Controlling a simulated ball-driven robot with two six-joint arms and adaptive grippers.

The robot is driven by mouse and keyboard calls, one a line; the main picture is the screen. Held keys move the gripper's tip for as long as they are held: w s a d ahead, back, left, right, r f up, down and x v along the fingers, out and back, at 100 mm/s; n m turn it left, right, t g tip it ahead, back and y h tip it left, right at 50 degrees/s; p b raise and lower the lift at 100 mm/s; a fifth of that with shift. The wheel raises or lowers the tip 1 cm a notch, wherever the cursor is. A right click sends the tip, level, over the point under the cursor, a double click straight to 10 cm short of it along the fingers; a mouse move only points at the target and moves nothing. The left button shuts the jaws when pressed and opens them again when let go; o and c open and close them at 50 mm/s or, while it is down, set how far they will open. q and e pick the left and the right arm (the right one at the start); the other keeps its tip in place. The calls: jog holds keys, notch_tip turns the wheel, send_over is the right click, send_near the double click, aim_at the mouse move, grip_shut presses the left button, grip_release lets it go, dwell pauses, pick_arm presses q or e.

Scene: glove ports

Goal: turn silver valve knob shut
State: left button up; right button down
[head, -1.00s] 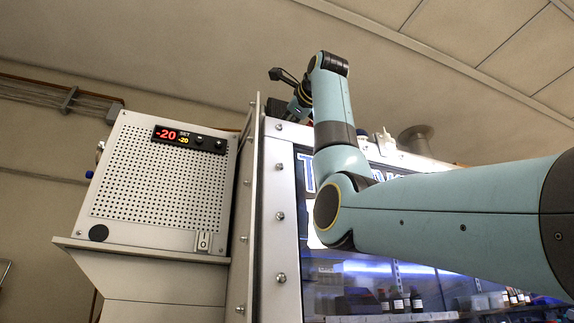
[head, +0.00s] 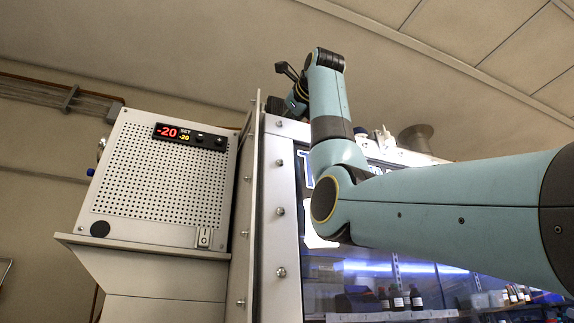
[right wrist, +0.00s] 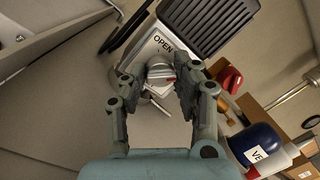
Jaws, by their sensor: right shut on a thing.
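The silver valve knob (right wrist: 159,70) shows in the right wrist view, with a red and white mark near it, in front of a white plate marked OPEN (right wrist: 163,44). My right gripper (right wrist: 155,84) has its fingers on either side of the knob and is shut on it. In the head view my right arm comes in from the right and reaches up to the top of the glove box, where the gripper (head: 290,95) is small and partly hidden behind the box's edge. The knob cannot be seen in the head view. My left gripper is in neither view.
A cooling unit (head: 163,185) with a red -20 display stands at left on a shelf. The glove box frame (head: 281,240) has bolts and a window with bottles behind it. In the wrist view a red handle (right wrist: 230,80) and a blue cap (right wrist: 258,146) lie close at right.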

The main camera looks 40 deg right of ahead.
jog(key=shift+f, duration=0.15)
jog(key=c, duration=1)
grip_release()
jog(key=shift+s, duration=0.1)
jog(key=v, duration=1)
jog(key=shift+s+a, duration=0.1)
jog(key=shift+s, duration=0.2)
jog(key=shift+s+a+f, duration=0.1)
jog(key=shift+s+a, duration=0.05)
jog(key=shift+s, duration=0.35)
